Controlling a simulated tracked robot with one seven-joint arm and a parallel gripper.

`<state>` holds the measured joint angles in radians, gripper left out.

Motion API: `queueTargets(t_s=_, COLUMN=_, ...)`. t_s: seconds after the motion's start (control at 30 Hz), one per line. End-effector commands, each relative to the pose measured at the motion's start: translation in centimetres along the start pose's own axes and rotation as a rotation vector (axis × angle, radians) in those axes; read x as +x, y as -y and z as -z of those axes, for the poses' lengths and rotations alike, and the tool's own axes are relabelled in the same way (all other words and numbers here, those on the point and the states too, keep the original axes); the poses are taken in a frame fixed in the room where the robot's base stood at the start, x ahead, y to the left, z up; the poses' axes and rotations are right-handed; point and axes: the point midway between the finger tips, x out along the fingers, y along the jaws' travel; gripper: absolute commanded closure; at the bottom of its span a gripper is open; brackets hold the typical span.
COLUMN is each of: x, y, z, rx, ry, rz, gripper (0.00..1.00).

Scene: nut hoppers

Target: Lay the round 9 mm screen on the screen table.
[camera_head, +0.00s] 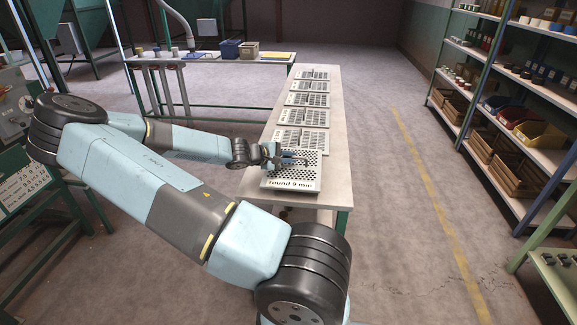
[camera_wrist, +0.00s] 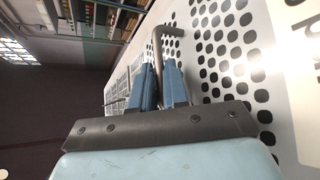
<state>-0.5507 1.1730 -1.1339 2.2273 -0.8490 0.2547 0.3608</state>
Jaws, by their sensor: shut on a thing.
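The round 9 mm screen (camera_head: 291,184) is a pale plate with round holes and a "round 9 mm" label on its near edge. It is at the near end of a long pale table (camera_head: 338,150); I cannot tell whether it rests on the top or is just above it. My gripper (camera_head: 284,161) is shut on the screen's bent metal handle. In the wrist view my blue fingers (camera_wrist: 160,85) close around the handle (camera_wrist: 165,36), with the perforated plate (camera_wrist: 236,62) beside them. I cannot tell which surface is the screen table.
Several other labelled screens (camera_head: 303,117) lie in a row farther along the same table. A back bench (camera_head: 210,60) carries a blue bin (camera_head: 230,49) and other items. Shelving (camera_head: 500,85) stands at right. The floor between table and shelving is clear.

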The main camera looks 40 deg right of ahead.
Motion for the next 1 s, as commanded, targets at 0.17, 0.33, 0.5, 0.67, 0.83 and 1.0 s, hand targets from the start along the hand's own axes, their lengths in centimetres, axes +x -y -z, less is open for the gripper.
queueTargets(t_s=0.17, x=0.9, y=1.7, z=0.8, rx=-0.002, ry=0.002, rz=-0.002, gripper=1.0)
queueTargets(t_s=0.33, x=1.3, y=2.6, z=1.3, rx=0.001, ry=0.001, rz=0.0, gripper=1.0)
queueTargets(t_s=0.5, x=1.3, y=2.7, z=1.3, rx=0.0, ry=-0.001, rz=0.001, gripper=0.84)
queueTargets(t_s=0.67, x=1.2, y=2.6, z=1.3, rx=-0.001, ry=-0.001, rz=0.001, gripper=0.68)
queueTargets(t_s=0.83, x=1.2, y=2.6, z=1.3, rx=-0.001, ry=-0.001, rz=0.001, gripper=0.6)
queueTargets(t_s=1.0, x=1.2, y=2.7, z=1.3, rx=-0.001, ry=-0.001, rz=0.001, gripper=0.6)
